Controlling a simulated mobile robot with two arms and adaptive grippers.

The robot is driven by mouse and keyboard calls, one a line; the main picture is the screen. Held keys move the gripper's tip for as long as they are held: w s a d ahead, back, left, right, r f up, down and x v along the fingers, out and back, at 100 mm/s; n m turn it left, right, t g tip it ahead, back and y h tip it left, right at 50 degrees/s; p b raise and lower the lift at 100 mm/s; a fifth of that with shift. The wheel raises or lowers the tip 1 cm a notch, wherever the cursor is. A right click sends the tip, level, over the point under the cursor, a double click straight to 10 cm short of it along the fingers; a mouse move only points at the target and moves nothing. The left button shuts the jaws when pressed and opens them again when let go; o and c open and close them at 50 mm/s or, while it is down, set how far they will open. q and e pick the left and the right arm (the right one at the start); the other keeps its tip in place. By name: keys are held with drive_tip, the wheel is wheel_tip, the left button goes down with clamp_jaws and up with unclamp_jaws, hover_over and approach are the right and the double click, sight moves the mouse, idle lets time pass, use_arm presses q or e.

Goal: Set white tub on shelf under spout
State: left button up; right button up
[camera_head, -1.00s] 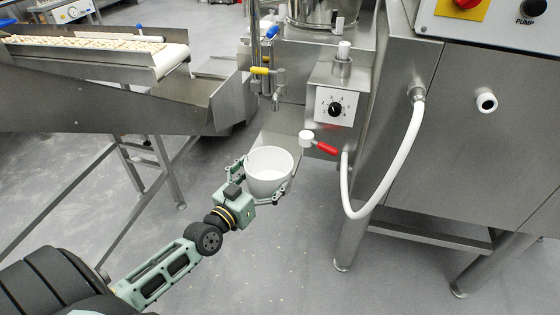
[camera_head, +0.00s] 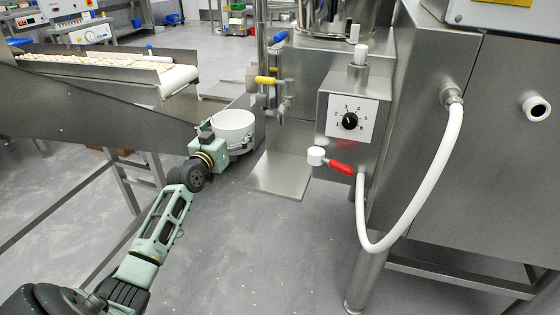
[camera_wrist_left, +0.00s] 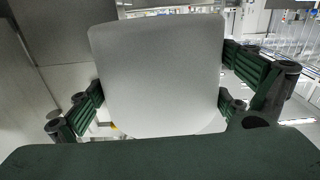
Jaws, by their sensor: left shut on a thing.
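The white tub (camera_head: 233,121) is upright and looks empty inside. My left gripper (camera_head: 232,146) is shut around it and holds it in the air, to the left of the steel shelf (camera_head: 281,178). In the left wrist view the tub (camera_wrist_left: 158,80) fills the middle, with the dark green fingers of the gripper (camera_wrist_left: 162,100) on both sides. The shelf is a flat plate, bare where it shows. The spout (camera_head: 281,107) hangs above the shelf, to the right of the tub. My right gripper is not in view.
A dial box (camera_head: 350,120) with a red-handled lever (camera_head: 341,168) stands right of the shelf. A white hose (camera_head: 420,190) loops from the machine. A conveyor (camera_head: 110,65) carrying pasta is at the left, with its steel side close to my arm.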

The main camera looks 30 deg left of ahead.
use_arm(q)
drive_tip(key=w+d+p, duration=0.2)
drive_tip(key=w+d, duration=0.2)
drive_tip(key=d, duration=1.1)
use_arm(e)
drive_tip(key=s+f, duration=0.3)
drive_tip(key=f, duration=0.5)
use_arm(q)
drive_tip(key=f+b, duration=0.1)
drive_tip(key=f, duration=0.2)
drive_tip(key=f+b, duration=0.1)
drive_tip(key=f, duration=0.3)
drive_tip(key=shift+s+d, duration=0.1)
drive_tip(key=shift+d, duration=0.2)
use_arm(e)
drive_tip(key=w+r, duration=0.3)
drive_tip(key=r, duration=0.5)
use_arm(q)
drive_tip(key=shift+f+b, duration=0.1)
drive_tip(key=shift+b, duration=0.2)
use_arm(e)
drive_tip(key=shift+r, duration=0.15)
use_arm(q)
drive_tip(key=o, duration=0.8)
